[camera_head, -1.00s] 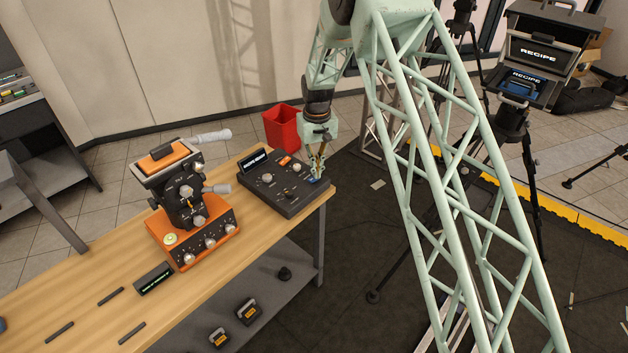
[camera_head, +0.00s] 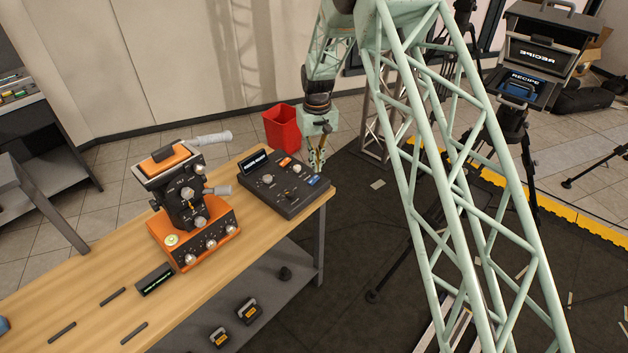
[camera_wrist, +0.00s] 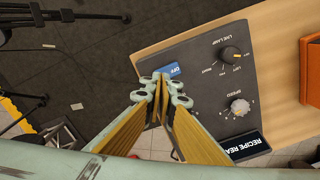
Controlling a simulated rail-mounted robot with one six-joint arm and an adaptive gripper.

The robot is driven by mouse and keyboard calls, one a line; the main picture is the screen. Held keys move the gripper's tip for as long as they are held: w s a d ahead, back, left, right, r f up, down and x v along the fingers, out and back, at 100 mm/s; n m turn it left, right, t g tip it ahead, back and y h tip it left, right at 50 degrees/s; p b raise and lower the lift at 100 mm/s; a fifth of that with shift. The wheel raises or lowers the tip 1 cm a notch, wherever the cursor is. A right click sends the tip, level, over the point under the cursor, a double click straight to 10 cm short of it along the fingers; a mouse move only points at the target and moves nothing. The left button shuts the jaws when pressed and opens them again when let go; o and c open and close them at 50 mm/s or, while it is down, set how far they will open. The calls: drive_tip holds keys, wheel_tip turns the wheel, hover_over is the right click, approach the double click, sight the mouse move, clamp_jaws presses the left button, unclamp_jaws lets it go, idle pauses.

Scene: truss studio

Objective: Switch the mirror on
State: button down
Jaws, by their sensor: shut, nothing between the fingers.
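The dark control panel (camera_head: 283,183) lies on the far right end of the wooden table. Its blue switch (camera_head: 313,181) is at the right end. In the wrist view the blue switch (camera_wrist: 171,70) carries small letters that look like "OFF", partly hidden by my fingertips. My gripper (camera_head: 317,166) is shut and empty, just above and behind the blue switch, apparently clear of it. It also shows in the wrist view (camera_wrist: 160,90). The teleprompter's upper glass (camera_head: 543,57) shows "RECIPE" mirror-written; its lower screen (camera_head: 525,80) reads "RECIPE" normally.
An orange control unit (camera_head: 190,205) with knobs and levers stands left of the panel. In the wrist view a lamp knob (camera_wrist: 231,54) and a speed knob (camera_wrist: 240,107) sit beside the switch. A red bin (camera_head: 283,128) stands behind the table.

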sight(317, 176)
drive_tip(key=shift+r+p, duration=0.45)
drive_tip(key=shift+r, duration=1.1)
drive_tip(key=shift+r, duration=0.1)
